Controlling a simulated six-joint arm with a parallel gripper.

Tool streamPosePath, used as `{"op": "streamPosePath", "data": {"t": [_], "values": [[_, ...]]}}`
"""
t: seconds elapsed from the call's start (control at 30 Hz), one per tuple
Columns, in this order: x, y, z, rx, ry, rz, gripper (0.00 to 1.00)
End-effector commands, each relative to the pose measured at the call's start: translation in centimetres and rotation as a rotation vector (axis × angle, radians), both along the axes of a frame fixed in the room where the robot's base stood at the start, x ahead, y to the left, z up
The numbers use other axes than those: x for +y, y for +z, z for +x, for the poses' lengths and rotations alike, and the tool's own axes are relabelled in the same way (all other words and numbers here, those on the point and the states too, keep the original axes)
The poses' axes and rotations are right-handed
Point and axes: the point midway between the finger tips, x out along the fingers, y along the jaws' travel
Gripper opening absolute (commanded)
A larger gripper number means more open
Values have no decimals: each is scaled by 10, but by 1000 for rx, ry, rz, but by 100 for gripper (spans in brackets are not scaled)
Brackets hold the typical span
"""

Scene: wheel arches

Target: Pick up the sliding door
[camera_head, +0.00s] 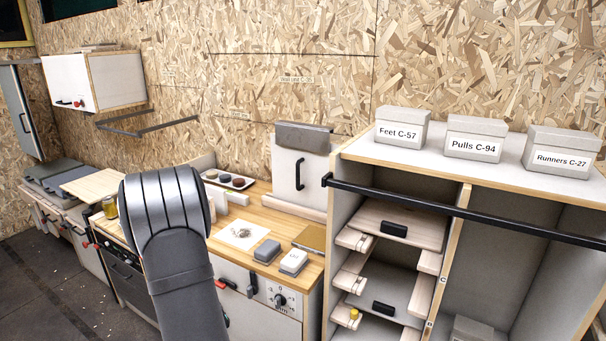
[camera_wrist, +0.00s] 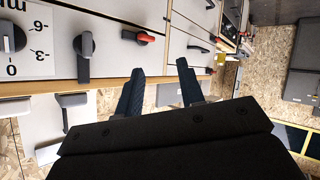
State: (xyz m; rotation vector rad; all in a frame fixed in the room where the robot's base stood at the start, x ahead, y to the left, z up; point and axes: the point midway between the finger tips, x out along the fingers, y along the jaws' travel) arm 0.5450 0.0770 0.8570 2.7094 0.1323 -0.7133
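A pale upright panel with a black bar handle (camera_head: 284,172) stands at the back of the wooden worktop against the chipboard wall, left of the open cabinet. It looks like the sliding door. A grey folded strip covers its top edge, and a pale wooden strip lies along its foot. In the head view my arm hides the gripper, which is well away from the panel.
The open cabinet (camera_head: 452,191) has a black rail across its front and three labelled boxes on top. On the worktop lie a white sheet (camera_head: 241,234), a grey block (camera_head: 267,251) and a white-topped block (camera_head: 293,261). Knobs and a red handle (camera_wrist: 137,37) project from the fronts.

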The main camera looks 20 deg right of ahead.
Motion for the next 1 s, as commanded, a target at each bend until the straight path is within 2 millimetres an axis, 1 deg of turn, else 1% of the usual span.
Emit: {"op": "streamPosePath", "data": {"t": [0.03, 0.17, 0.23, 0.27, 0.3, 0.37, 0.5, 0.57, 0.67, 0.77, 0.8, 0.87, 0.9, 0.97, 1.0], "values": [[14, 2, -1, -4, 34, -5, 35], [42, 8, -1, -17, 106, -19, 35], [58, 14, 3, -35, 140, -24, 35], [63, 20, 9, -50, 146, -24, 35], [63, 27, 20, -72, 135, -21, 35], [55, 36, 36, -101, 101, -12, 35], [26, 59, 73, -169, -2, 14, 35], [11, 69, 88, -198, -49, 26, 35], [-19, 88, 114, -250, -136, 47, 35], [-57, 111, 140, -312, -235, 71, 35], [-76, 122, 150, -341, -281, 82, 35], [-107, 140, 165, -387, -355, 101, 35], [-130, 154, 175, -423, -408, 114, 35], [-165, 175, 187, -475, -487, 134, 35], [-187, 187, 193, -506, -534, 146, 35]]}}
